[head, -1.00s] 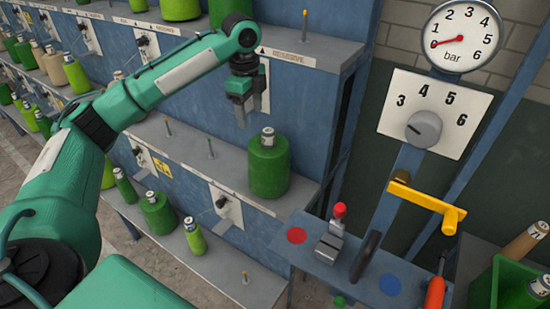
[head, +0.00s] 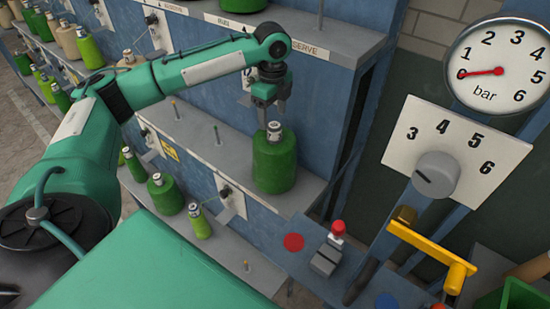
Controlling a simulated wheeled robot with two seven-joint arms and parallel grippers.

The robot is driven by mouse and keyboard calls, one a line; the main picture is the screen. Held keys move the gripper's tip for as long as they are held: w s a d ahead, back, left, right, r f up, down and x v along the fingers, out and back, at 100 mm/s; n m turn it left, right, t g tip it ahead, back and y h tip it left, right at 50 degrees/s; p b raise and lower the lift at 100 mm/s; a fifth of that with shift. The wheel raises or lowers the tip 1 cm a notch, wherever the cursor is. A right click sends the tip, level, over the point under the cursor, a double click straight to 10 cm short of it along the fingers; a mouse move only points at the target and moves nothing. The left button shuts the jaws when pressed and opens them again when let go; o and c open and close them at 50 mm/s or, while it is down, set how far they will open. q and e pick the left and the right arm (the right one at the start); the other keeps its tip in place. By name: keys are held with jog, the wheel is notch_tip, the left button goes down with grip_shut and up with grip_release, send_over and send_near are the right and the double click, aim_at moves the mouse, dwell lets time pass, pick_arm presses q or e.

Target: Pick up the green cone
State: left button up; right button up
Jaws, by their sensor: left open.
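The large green cone (head: 274,165), a stout green body with a narrow pale top, stands upright on the middle grey shelf near its right end. My left gripper (head: 272,112) points down directly above its top, with the jaws open and nothing between them. The fingertips are close to the pale top; I cannot tell whether they touch it. Several smaller green cones, such as this one (head: 165,195), stand on the lower shelf to the left. My right gripper is not in view.
A red-knobbed lever (head: 336,235), a yellow handle (head: 432,252), a grey dial (head: 436,174) and a pressure gauge (head: 500,68) are at the right.

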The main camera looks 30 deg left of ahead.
aim_at(275, 124)
pick_arm(q)
jog(key=shift+w+f+p, duration=0.1)
jog(key=shift+f+p, duration=0.4)
jog(key=shift+f, duration=0.15)
jog(key=f, duration=0.1)
jog(key=f+p, duration=0.1)
jog(key=f, duration=0.1)
jog(key=shift+w+f, duration=0.2)
jog(key=shift+f, duration=0.25)
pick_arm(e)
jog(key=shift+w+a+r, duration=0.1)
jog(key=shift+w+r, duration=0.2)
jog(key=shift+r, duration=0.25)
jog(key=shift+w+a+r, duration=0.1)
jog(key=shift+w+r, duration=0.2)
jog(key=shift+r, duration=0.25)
pick_arm(q)
jog(key=shift+d, duration=0.1)
jog(key=shift+c, duration=1.3)
grip_shut()
jog(key=shift+w+r, duration=0.1)
